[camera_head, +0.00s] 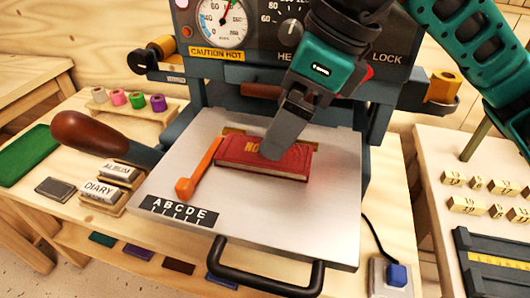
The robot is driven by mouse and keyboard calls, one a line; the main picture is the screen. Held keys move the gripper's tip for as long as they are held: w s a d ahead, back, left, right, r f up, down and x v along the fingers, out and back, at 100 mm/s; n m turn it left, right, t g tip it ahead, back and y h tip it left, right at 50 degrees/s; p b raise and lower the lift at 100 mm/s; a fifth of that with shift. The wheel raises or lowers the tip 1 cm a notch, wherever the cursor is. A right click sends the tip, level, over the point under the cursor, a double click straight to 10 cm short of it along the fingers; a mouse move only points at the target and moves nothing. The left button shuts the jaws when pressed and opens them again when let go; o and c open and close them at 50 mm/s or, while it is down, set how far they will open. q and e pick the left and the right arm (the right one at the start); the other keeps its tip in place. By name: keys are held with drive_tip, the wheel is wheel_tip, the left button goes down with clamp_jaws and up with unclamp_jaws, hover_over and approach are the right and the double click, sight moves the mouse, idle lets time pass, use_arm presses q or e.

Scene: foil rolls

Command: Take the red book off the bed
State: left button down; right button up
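The red book (245,155) lies flat on the grey metal bed (300,215) of the hot-foil press, its gold letters "NO" partly covered. My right gripper (274,146) comes down from above, its dark fingers overlapping the right half of the book's cover. Only one side of the fingers shows clearly, so I cannot tell whether they are open, shut or gripping the book. My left gripper is not in view.
An orange bar (200,168) lies on the bed left of the book. A black handle (265,280) juts from the bed's front, and a wooden-ended lever (95,135) sticks out left. The press head (255,60) stands behind. A blue button box (390,278) sits front right.

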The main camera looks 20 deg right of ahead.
drive_tip(key=x, duration=0.5)
drive_tip(key=shift+s, duration=0.25)
drive_tip(key=shift+c, duration=0.4)
drive_tip(key=c, duration=1.2)
